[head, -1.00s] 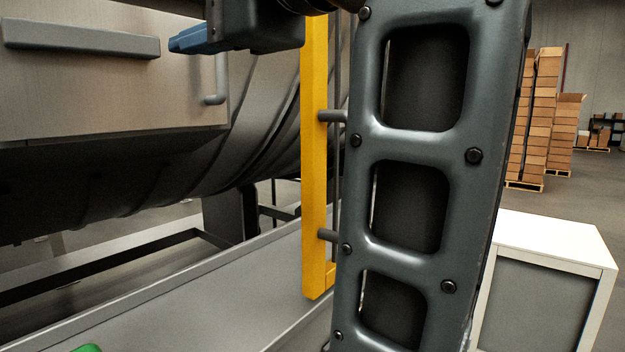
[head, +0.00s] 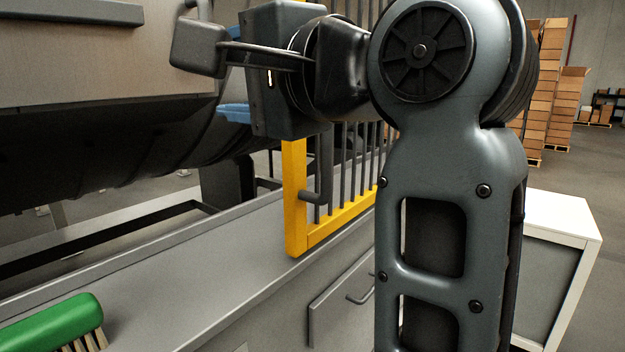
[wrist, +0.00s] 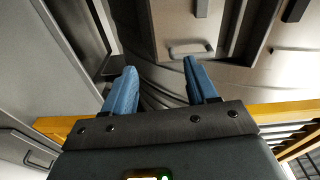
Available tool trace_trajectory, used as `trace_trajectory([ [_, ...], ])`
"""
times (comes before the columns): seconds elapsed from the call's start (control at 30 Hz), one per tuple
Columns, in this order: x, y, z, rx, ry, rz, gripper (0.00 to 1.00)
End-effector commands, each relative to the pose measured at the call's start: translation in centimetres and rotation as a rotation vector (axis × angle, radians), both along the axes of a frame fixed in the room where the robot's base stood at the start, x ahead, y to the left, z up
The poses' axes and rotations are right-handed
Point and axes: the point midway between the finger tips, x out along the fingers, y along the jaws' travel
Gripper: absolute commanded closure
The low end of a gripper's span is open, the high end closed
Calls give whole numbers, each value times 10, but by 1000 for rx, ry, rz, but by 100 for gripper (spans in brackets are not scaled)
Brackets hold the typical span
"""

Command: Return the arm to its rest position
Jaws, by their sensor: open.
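My gripper (wrist: 160,86) shows in the wrist view with its two blue fingers spread apart and nothing between them. In the head view my gripper (head: 234,75) is in front of the drum, near the yellow gate, with its blue fingers pointing left and partly hidden by my own wrist parts. My arm stands bent at the right of the head view and hides part of the gate and the floor behind it. No object is held.
The dark ribbed drum (head: 100,150) is at the left. A yellow barred gate (head: 296,215) stands on the grey ledge (head: 200,275). A green brush (head: 55,322) lies at the front left. A white cabinet (head: 560,215) is at right. Stacked boxes (head: 553,75) stand farther back.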

Motion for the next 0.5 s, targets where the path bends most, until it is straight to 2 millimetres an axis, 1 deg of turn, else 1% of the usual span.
trace_trajectory([
  [0.03, 4, -5, -18, -15, 0, -18, 43],
  [0.07, 6, -9, -28, -24, -5, -30, 43],
  [0.17, 12, -24, -67, -63, -25, -73, 43],
  [0.2, 13, -31, -84, -82, -34, -94, 43],
  [0.27, 14, -42, -109, -110, -49, -125, 43],
  [0.3, 13, -50, -125, -131, -60, -144, 43],
  [0.37, 12, -62, -149, -165, -76, -174, 43],
  [0.4, 10, -70, -165, -187, -85, -194, 43],
  [0.47, 5, -83, -187, -224, -100, -221, 43],
  [0.5, 1, -91, -202, -249, -109, -241, 43],
])
